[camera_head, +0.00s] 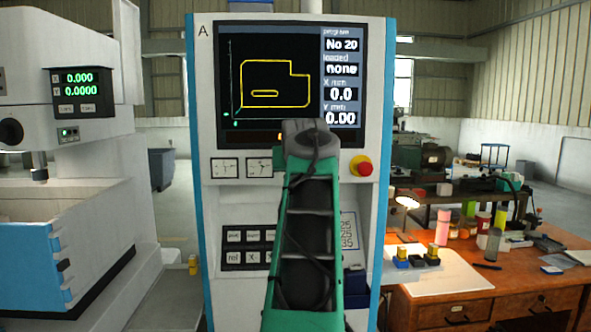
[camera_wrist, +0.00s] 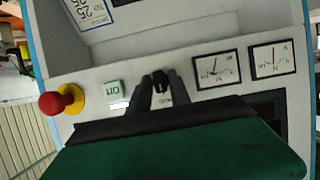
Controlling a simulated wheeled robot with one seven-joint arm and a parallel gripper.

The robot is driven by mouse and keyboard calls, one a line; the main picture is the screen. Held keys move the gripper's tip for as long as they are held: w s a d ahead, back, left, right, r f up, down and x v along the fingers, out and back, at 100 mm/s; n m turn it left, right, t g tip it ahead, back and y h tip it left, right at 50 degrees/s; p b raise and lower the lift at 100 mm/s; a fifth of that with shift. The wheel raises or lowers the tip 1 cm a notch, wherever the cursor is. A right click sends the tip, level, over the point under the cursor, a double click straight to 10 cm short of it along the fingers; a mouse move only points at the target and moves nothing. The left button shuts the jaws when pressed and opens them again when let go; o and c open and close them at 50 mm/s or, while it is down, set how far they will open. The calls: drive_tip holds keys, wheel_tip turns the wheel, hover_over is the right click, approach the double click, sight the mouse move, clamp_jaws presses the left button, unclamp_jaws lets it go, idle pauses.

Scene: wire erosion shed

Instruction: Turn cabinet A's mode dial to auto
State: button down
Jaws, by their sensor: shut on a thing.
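Cabinet A (camera_head: 201,120) is a tall white cabinet with blue side edges and the letter A at its top left. Its mode dial (camera_wrist: 161,77) is a small black knob on the panel in the wrist view. My gripper (camera_wrist: 161,84) is on it, with one dark finger on each side, shut on the knob. The wrist view is turned over, so lettering appears upside down. I cannot read the dial's setting. In the head view my green arm hides the dial and the gripper's fingertips.
A red emergency stop (camera_head: 361,166) on a yellow base and a green button (camera_wrist: 113,89) sit close to the dial. Two gauges (camera_wrist: 217,70) are on its other side. The screen (camera_head: 275,85) is above. A wooden desk (camera_head: 550,282) stands right, a machine (camera_head: 60,160) left.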

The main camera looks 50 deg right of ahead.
drive_tip(key=c, duration=1.4)
unclamp_jaws()
drive_tip(key=shift+f, duration=0.1)
drive_tip(key=b+v, duration=0.1)
drive_tip(key=v, duration=0.7)
drive_tip(key=shift+d, duration=0.1)
